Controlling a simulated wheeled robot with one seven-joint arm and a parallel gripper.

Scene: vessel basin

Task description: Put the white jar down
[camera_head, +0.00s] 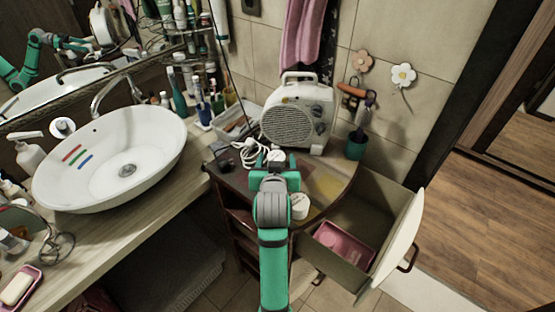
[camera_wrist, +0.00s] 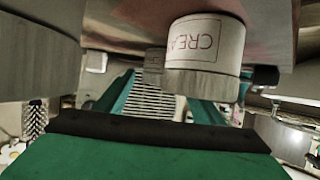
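My gripper (camera_head: 275,161) is over the back part of the dark cabinet top, its teal fingers closed around a small white jar (camera_head: 276,155). In the wrist view this jar (camera_wrist: 153,62) shows a grey lid between the fingers, partly hidden by a nearer jar. I cannot tell whether its base touches the cabinet top (camera_head: 235,180). A second white jar (camera_head: 299,206) stands on the cabinet top just right of my wrist. A jar with red lettering and a grey lid (camera_wrist: 205,45) looms close in the wrist view, which appears upside down.
A white fan heater (camera_head: 298,115) stands behind my gripper, with a coiled white cable (camera_head: 250,152) to the left. An open drawer (camera_head: 345,235) holds a pink tray (camera_head: 343,245). The washbasin (camera_head: 110,165) is left. Bare cabinet top lies right of my gripper.

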